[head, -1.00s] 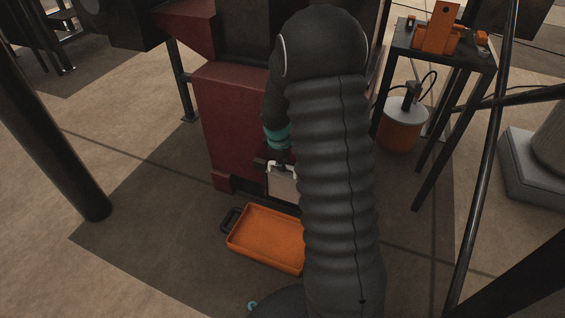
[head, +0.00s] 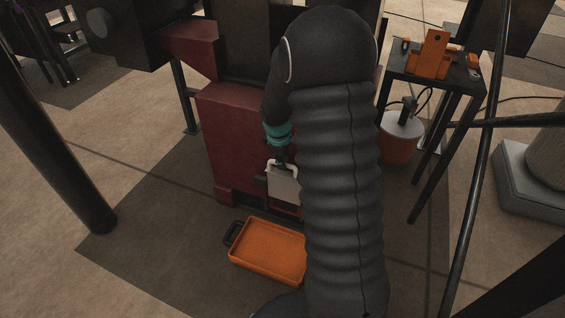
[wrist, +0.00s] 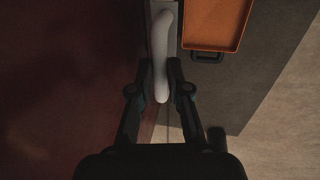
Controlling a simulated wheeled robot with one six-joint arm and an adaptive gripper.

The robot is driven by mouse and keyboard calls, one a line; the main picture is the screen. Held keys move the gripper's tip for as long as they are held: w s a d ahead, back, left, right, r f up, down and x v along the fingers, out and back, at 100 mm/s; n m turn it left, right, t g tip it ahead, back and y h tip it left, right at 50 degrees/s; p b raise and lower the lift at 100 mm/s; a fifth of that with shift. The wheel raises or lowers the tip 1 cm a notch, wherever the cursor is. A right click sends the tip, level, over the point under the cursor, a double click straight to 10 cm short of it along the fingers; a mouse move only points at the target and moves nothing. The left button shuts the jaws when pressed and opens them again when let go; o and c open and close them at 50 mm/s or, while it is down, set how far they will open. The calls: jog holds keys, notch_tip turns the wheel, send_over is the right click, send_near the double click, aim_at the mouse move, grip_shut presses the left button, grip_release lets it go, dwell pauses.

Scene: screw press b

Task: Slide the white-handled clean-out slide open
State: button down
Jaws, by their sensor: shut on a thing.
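The clean-out slide (head: 284,187) is a pale grey plate low on the front of the dark red press body. Its white handle (head: 295,166) runs along the plate's top. A dark opening (head: 287,210) shows below the plate. My gripper (head: 281,163) is at the handle, partly hidden by my arm. In the wrist view, my gripper (wrist: 159,65) has a finger on each side of the white handle (wrist: 162,88) and is shut on it. The right side of the slide is hidden behind my arm in the head view.
An orange tray (head: 266,251) with a black handle lies on the floor in front of the press (head: 235,145). A black post (head: 60,150) stands at left. A dark table (head: 440,75) and an orange bucket (head: 398,148) stand at right.

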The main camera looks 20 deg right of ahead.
jog(key=c, duration=1.1)
grip_release()
jog(key=shift+c, duration=0.2)
notch_tip(320, 180, up, 12)
jog(key=s+a, duration=0.1)
jog(key=shift+s+a+f, duration=0.15)
jog(key=shift+s+a, duration=0.2)
jog(key=shift+a, duration=0.05)
